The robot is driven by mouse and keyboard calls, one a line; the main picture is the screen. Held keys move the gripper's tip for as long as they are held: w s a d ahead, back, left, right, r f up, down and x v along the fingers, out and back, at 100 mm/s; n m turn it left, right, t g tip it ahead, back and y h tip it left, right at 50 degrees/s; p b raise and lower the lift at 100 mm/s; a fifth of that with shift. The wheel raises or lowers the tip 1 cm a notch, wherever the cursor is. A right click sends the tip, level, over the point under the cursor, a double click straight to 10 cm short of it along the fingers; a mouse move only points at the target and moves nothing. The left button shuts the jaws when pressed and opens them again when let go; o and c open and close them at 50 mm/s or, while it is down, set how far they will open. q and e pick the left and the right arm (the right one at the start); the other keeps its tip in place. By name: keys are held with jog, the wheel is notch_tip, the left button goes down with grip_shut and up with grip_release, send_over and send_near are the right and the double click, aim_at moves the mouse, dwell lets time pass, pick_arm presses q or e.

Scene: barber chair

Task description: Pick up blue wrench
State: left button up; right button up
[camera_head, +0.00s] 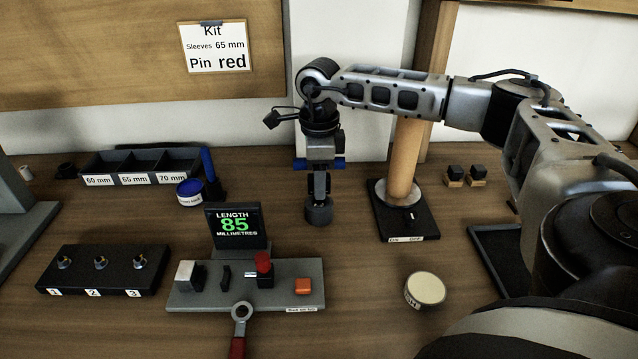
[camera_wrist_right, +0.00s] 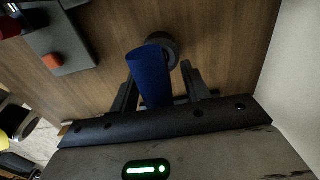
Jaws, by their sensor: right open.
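A broad blue handle, which looks like the blue wrench (camera_wrist_right: 150,75), shows in the right wrist view between the spread fingers of my right gripper (camera_wrist_right: 160,85). Its far end is near a dark round piece (camera_wrist_right: 170,45); its metal end is not visible. In the head view my right gripper (camera_head: 319,190) points down over a dark round piece (camera_head: 319,212). Blue patches (camera_head: 301,164) show on both sides of the gripper body; I cannot tell if they belong to the handle. The gripper is open. My left gripper is not in view.
A grey fixture (camera_head: 212,300) with an orange button, a display (camera_head: 238,227) and a red-handled wrench (camera_head: 238,345) are front left. A wooden post on a black base (camera_head: 410,228) stands close right. Another upright blue handle (camera_head: 208,165) and a divided tray (camera_head: 110,160) are at the back left.

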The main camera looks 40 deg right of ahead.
grip_shut()
jog(key=shift+r, duration=0.1)
